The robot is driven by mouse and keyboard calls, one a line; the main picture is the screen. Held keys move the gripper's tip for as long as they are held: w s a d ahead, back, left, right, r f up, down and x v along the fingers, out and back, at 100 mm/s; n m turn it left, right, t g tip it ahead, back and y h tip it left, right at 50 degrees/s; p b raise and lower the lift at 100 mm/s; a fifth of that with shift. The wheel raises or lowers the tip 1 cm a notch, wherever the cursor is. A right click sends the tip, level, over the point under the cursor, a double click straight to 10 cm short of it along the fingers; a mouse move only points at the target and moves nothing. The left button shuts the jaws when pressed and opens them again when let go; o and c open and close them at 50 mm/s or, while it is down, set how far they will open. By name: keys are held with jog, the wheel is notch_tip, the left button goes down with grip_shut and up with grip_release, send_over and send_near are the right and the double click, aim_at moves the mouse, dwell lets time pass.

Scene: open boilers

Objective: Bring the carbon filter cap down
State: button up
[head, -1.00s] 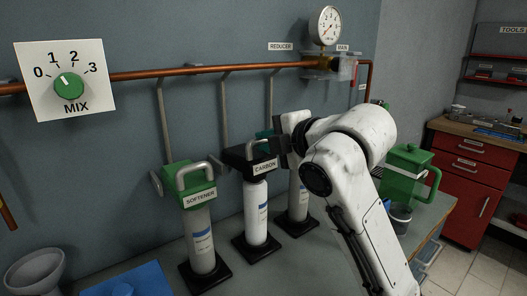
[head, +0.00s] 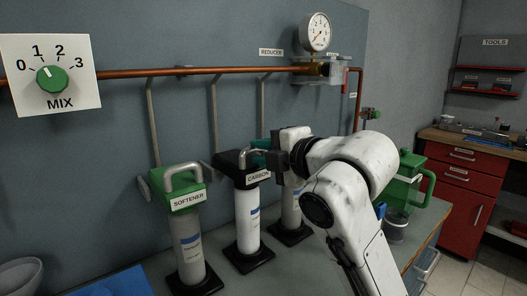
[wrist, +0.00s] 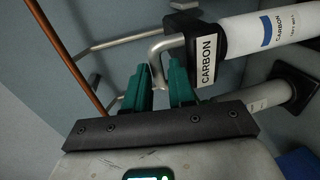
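The black carbon filter cap (head: 236,166) sits on top of a white cartridge (head: 248,215), with its label facing out. Its bent grey handle (head: 227,154) sticks up. The cap (wrist: 206,40) also shows in the wrist view, with the handle (wrist: 155,48) reaching down towards my fingers. My gripper (wrist: 157,80) has two teal fingers standing apart, with the handle's end at the gap between them. I cannot tell whether they touch it. In the head view, my gripper (head: 262,152) is just right of the handle, partly hidden by my arm.
The green softener cap (head: 184,190) with its own handle stands to the left. Another white cartridge (head: 291,210) stands right of the carbon one, partly behind my arm. Grey pipes and a copper pipe (head: 200,71) run along the wall. A green jug (head: 410,180) stands at right.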

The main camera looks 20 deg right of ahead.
jog(key=o, duration=0.3)
jog(key=v, duration=1.1)
jog(key=shift+f, duration=0.1)
dwell(0.3)
